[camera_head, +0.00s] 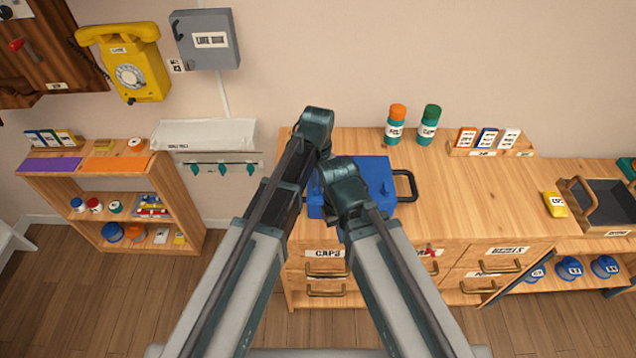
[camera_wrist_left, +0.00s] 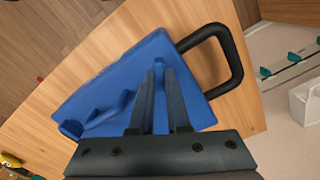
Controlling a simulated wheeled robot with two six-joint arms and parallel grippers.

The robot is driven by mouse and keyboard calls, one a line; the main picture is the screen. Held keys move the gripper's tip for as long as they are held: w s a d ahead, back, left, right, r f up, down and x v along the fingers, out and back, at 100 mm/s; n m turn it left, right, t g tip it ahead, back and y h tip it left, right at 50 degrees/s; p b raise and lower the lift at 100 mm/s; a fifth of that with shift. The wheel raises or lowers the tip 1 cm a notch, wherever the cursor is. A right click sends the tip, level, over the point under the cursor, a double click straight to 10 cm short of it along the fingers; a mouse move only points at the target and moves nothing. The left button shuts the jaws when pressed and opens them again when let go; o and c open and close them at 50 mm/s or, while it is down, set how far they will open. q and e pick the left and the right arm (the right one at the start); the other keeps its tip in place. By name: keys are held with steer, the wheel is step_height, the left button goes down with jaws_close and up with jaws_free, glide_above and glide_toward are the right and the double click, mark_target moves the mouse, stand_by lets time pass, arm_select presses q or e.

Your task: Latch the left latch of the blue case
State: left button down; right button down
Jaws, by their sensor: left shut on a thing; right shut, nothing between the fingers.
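The blue case (camera_head: 376,176) stands on the wooden counter, partly hidden by my arms. Its black handle (camera_head: 406,186) shows at the right end in the head view. In the left wrist view the case (camera_wrist_left: 130,75) fills the middle, with a black handle (camera_wrist_left: 225,60) at its edge. My left gripper (camera_wrist_left: 160,75) is shut on a small blue raised part, seemingly a latch (camera_wrist_left: 163,65); the fingers cover most of it. Another blue raised part (camera_wrist_left: 108,112) lies to the left. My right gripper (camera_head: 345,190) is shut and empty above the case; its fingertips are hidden.
Orange-capped (camera_head: 395,125) and green-capped (camera_head: 429,124) bottles stand behind the case. A card holder (camera_head: 490,148) stands farther right. A yellow packet (camera_head: 554,205) and a dark tray (camera_head: 607,203) are at the right. The counter between case and packet is clear.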

arm_select(q)
steer(key=m, duration=1.2)
stand_by(0.6)
steer(key=c, duration=0.9)
jaws_free()
steer(key=shift+r, duration=0.1)
step_height(320, 180, up, 14)
steer(key=p, duration=1.3)
steer(key=shift+p, duration=0.4)
